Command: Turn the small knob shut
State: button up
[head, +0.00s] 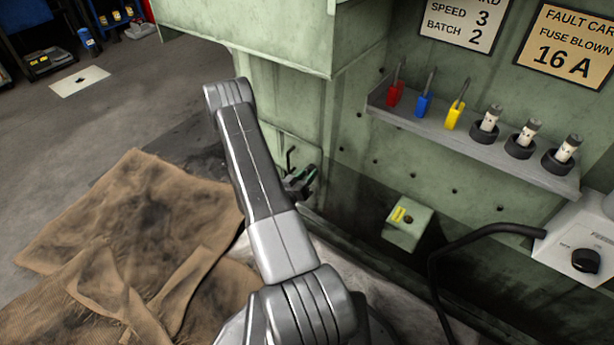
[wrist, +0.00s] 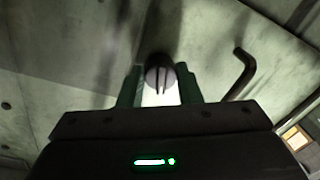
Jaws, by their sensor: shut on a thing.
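The small knob (wrist: 158,77) is a round grey end with dark slots, in the middle of the wrist view against a pale green panel. My gripper (wrist: 160,86) has one green finger on each side of it and is shut on it. In the head view my gripper (head: 300,183) is at the green machine's lower front, beyond my arm. There the knob is hidden or too small to make out, and its turned angle is unclear.
A bent dark handle or pipe (wrist: 242,72) stands close right of the fingers. Brown cloth (head: 130,215) lies at left. A shelf (head: 480,140) holds coloured tools and fuses. A grey box (head: 590,240) with a black knob (head: 586,261) and a cable is at right.

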jog(key=n, duration=0.3)
jog(key=shift+n, duration=0.3)
jog(key=n, duration=0.3)
jog(key=shift+r+n+g, duration=0.15)
jog(key=shift+n+g, duration=0.15)
jog(key=n, duration=0.3)
jog(key=shift+p, duration=0.35)
jog(key=shift+n+h, duration=0.3)
jog(key=shift+n, duration=1.6)
jog(key=shift+p, duration=0.3)
jog(key=o, duration=1)
jog(key=shift+c, duration=0.2)
jog(key=shift+s+a, duration=0.1)
jog(key=shift+a, duration=0.05)
